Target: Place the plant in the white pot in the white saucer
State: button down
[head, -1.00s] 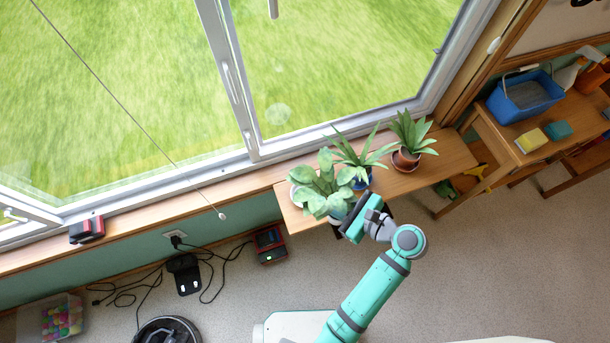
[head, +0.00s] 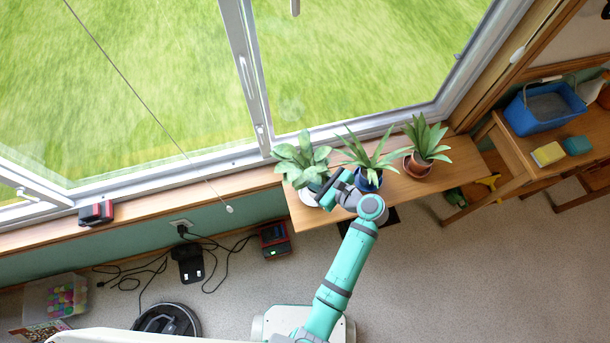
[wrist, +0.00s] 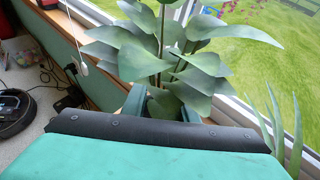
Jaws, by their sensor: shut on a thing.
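The leafy plant (head: 300,162) is over the left end of the wooden shelf; its broad leaves hide most of its pot. A white rim, which I take for the white saucer (head: 307,199), shows beneath the leaves. My gripper (head: 328,192) is shut on the plant's pot from the front right. In the wrist view the leaves (wrist: 185,65) rise between and beyond the fingers of my gripper (wrist: 163,105), and the pot is hidden. The plant looks upright and above the saucer. I cannot tell whether the pot touches it.
A spiky plant in a blue pot (head: 368,181) stands close to the right of my gripper. A plant in a terracotta pot (head: 417,166) stands farther right on the shelf (head: 398,190). The window runs along the back. A blue basket (head: 545,105) sits on the right table.

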aim_at(322, 186)
jog(key=shift+w+a+f, duration=0.1)
jog(key=shift+w+f, duration=0.05)
jog(key=shift+f, duration=0.8)
jog(key=shift+w+a+f, duration=0.1)
jog(key=shift+f, duration=0.85)
jog(key=shift+f, duration=0.1)
jog(key=c, duration=1.4)
grip_release()
jog(key=shift+s+d, duration=0.1)
jog(key=shift+d, duration=0.05)
jog(key=v, duration=1.2)
